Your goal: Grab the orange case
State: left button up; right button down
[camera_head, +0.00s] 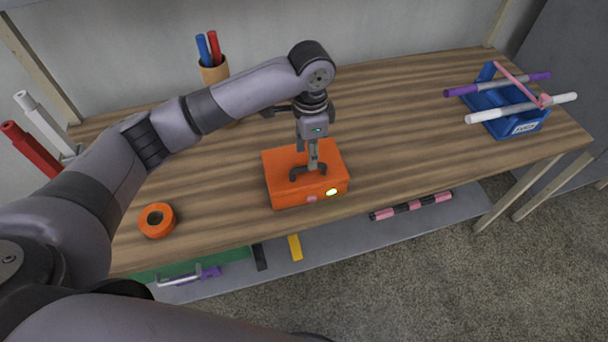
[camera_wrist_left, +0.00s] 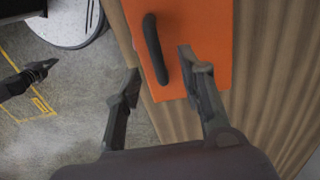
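The orange case (camera_head: 283,185) lies on the wooden workbench, with a dark handle (camera_wrist_left: 153,45) on its top. My left gripper (camera_head: 312,166) points down at the handle from above. In the left wrist view my left gripper (camera_wrist_left: 160,64) is open. Its two fingers appear on either side of the handle, apart from it; the remaining depth is hard to judge. The orange case also fills the top of the left wrist view (camera_wrist_left: 203,22). A dark pincer-like part (camera_wrist_left: 38,70) at that view's left edge may be my right gripper; its opening is unclear.
An orange tape roll (camera_head: 156,220) lies left of the case on the workbench (camera_head: 410,115). A pen cup (camera_head: 214,70) stands behind. A blue bin (camera_head: 515,122) with rods stands at the right. A lower shelf (camera_head: 350,247) holds a striped rod (camera_head: 411,206).

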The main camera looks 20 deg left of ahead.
pick_arm(q)
jog(key=f, duration=0.1)
jog(key=f+p, duration=0.1)
jog(key=f, duration=0.3)
jog(key=shift+s+f+p, duration=0.2)
jog(key=shift+s+p, duration=0.05)
jog(key=shift+p, duration=0.1)
jog(key=shift+f, duration=0.2)
jog(key=shift+c, duration=0.4)
grip_shut()
jog(key=shift+w+r, duration=0.1)
